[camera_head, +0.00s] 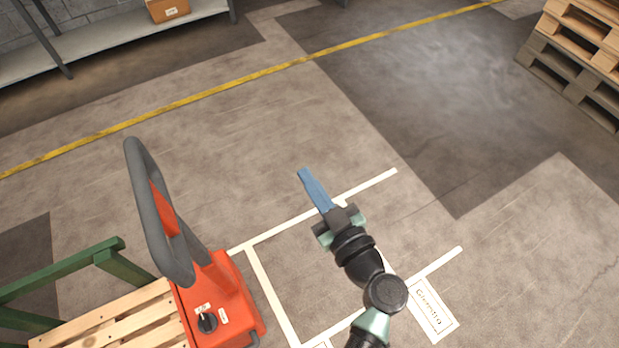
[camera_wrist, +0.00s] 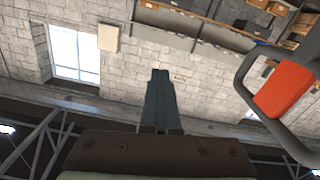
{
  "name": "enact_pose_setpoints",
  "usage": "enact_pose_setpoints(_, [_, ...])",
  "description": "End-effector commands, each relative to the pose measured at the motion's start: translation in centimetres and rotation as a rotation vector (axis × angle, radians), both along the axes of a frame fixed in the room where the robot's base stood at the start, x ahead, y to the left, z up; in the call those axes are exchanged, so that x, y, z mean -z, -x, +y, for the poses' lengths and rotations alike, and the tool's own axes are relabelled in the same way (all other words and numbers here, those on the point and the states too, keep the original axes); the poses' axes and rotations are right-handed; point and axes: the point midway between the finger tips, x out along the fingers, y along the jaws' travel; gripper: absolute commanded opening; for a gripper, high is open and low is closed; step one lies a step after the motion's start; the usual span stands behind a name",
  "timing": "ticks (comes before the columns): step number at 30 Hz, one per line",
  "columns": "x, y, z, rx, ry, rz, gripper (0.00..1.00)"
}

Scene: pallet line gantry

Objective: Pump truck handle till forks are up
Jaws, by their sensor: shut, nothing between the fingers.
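The pump truck handle (camera_head: 148,208) is a dark grey loop with an orange centre, standing upright at the left of the head view. It rises from the truck's orange body (camera_head: 222,300). The handle also shows at the right edge of the wrist view (camera_wrist: 246,78). My gripper (camera_head: 304,174) is shut and empty, its blue fingers together, to the right of the handle and apart from it. The forks are hidden; a wooden pallet (camera_head: 120,318) lies at the truck's left side.
A green frame (camera_head: 60,270) stands at the left by the pallet. White lines (camera_head: 270,295) and a label (camera_head: 432,308) mark the floor. A pallet stack (camera_head: 580,55) is at the top right, a shelf (camera_head: 110,35) at the top left. The floor beyond the yellow line (camera_head: 240,86) and around my gripper is mostly clear.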

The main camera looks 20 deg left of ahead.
Motion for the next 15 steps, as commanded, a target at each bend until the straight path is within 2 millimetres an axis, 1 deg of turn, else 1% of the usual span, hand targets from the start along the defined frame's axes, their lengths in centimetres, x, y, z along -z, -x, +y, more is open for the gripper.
enact_pose_setpoints(14, [0.00, 0.00, 0.00, 0.000, 0.000, 0.000, 0.00])
enact_pose_setpoints(15, [0.00, 0.00, 0.00, 0.000, 0.000, 0.000, 0.04])
